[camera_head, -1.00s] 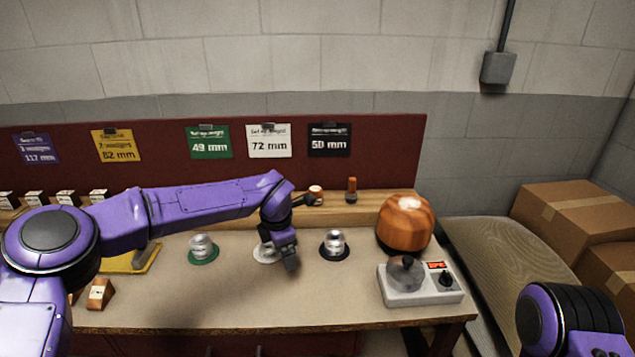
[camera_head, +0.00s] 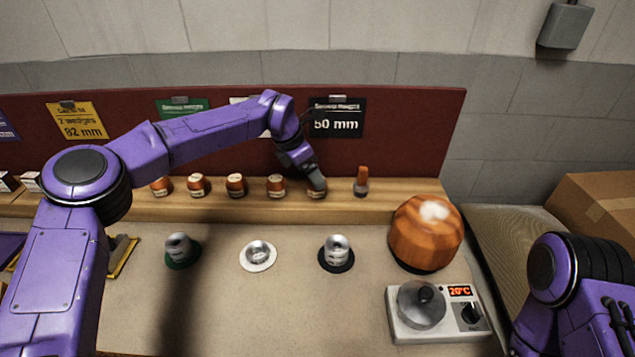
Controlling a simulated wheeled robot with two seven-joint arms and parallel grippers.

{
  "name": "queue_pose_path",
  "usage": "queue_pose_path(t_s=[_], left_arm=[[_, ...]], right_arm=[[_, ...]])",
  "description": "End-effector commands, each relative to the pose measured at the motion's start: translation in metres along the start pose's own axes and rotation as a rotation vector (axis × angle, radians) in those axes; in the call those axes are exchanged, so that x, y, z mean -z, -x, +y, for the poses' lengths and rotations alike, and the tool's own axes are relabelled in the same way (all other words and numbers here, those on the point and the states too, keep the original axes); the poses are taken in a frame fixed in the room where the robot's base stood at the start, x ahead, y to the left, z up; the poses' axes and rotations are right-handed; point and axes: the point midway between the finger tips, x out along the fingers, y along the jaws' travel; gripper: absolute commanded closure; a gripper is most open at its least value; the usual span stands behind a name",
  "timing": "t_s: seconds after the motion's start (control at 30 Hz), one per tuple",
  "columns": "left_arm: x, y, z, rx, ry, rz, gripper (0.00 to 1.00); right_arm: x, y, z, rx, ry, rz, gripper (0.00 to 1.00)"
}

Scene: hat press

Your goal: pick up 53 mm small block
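Several small wooden blocks with pale labels stand in a row on the wooden shelf. They include a block at the row's left end (camera_head: 161,187), another (camera_head: 198,185), another (camera_head: 236,185) and another (camera_head: 276,187). The label sizes are too small to read, so I cannot tell which block is the 53 mm one. My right gripper is out of view; only part of the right arm shows at lower right.
On the bench stand metal pieces on a green disc (camera_head: 182,261), a white disc (camera_head: 258,265) and a black disc (camera_head: 337,266). A large wooden hat form (camera_head: 425,234) and a heater showing 20°C (camera_head: 437,318) are at right.

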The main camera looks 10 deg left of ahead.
Motion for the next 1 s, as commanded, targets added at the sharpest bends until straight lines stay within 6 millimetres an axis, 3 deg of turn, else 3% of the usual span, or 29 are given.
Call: queue_pose_path(t_s=[0.3, 0.53, 0.57, 0.73, 1.0], left_arm=[[-0.003, -0.05, -0.003, 0.001, -0.001, 0.003, 0.12], [-0.003, -0.055, -0.003, 0.0, -0.002, 0.002, 0.12], [-0.003, -0.055, -0.003, 0.0, -0.002, 0.002, 0.15], [-0.003, -0.055, -0.003, 0.0, -0.002, 0.002, 0.7], [-0.003, -0.054, -0.003, 0.0, -0.002, 0.001, 0.72]], right_arm=[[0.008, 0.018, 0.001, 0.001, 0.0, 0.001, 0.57], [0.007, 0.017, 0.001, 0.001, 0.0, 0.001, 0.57], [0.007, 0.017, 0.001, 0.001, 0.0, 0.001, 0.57], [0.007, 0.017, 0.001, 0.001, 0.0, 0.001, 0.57], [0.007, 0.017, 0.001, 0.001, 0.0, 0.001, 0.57]])
